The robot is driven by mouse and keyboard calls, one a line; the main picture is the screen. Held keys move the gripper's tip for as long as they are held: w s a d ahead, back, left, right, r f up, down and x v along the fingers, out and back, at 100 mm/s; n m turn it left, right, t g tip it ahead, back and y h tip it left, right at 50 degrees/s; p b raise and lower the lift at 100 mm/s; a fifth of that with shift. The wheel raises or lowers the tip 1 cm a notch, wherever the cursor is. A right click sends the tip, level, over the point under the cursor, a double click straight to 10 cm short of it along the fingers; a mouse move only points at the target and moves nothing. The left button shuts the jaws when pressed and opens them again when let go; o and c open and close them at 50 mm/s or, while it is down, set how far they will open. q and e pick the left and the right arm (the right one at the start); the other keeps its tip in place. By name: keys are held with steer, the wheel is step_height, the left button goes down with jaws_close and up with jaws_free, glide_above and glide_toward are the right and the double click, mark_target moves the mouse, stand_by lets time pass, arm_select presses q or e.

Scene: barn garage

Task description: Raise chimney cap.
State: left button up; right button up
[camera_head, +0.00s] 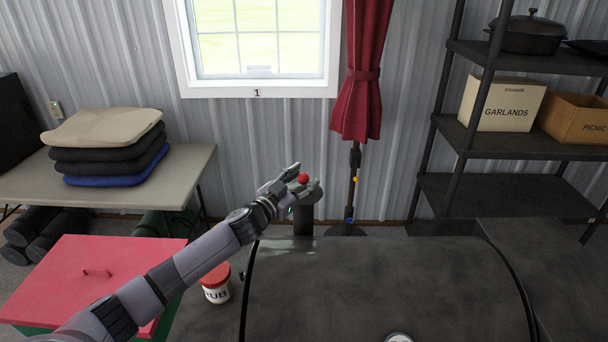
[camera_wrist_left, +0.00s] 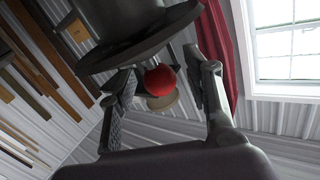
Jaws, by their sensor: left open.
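A dark chimney (camera_head: 303,222) stands upright at the back left of a large dark smoker body (camera_head: 400,275). A red ball knob (camera_head: 304,178) is at the chimney's top. The dark round cap (camera_wrist_left: 140,45) fills the top of the left wrist view, with the red knob (camera_wrist_left: 160,80) beside it. My left gripper (camera_head: 305,177) is at the chimney top, fingers open around the knob. In the left wrist view the fingers (camera_wrist_left: 165,90) lie on either side of the knob, with a gap on the right. In the head view the gripper partly hides the cap. My right gripper is out of view.
A red-lidded box (camera_head: 95,280) and a small red-and-white tub (camera_head: 216,284) are under my left arm. A table with stacked cushions (camera_head: 110,140) is at the left. A dark shelf (camera_head: 480,190) with boxes stands at the right. A red curtain (camera_head: 362,80) hangs behind the chimney.

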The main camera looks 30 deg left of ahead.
arm_select(q)
steer(key=shift+w+d+r, duration=0.1)
steer(key=shift+w, duration=0.2)
steer(key=shift+c, duration=0.2)
jaws_close()
stand_by(0.3)
